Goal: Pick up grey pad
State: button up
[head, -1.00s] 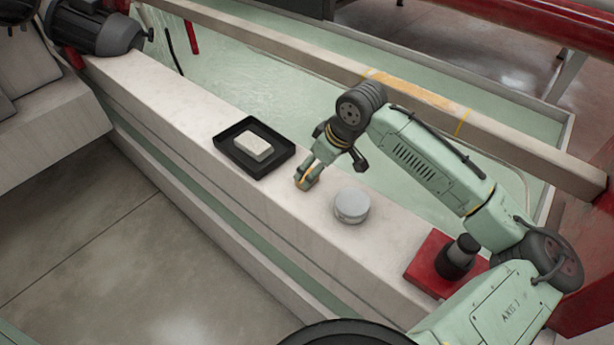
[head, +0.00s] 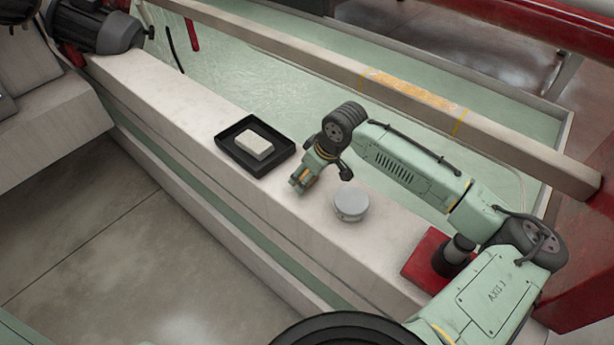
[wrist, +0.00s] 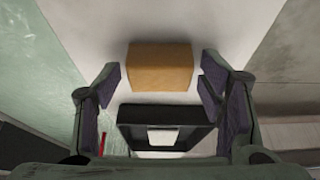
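A pale grey rectangular pad (head: 254,145) lies in a black tray (head: 229,158) on the light ledge. In the wrist view the pad (wrist: 164,137) is partly visible inside the tray (wrist: 165,115). My gripper (head: 300,186) is low over the ledge, to the right of the tray and apart from the pad. In the wrist view my gripper (wrist: 160,84) is open. A tan block (wrist: 160,66) shows between its spread fingers; whether they touch it I cannot tell. In the head view my gripper mostly hides the block.
A round grey container (head: 350,204) stands on the ledge (head: 180,113) just right of my gripper. A red plate (head: 424,268) is farther right. A green trough (head: 240,75) runs behind the ledge. The ledge left of the tray is clear.

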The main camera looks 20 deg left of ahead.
jog(key=c, duration=0.7)
jog(key=shift+o, duration=0.2)
jog(key=shift+r, duration=0.1)
notch_tip(320, 180, up, 10)
jog(key=b, duration=0.1)
jog(key=shift+b, duration=0.4)
jog(key=o, duration=0.3)
jog(key=c, duration=0.4)
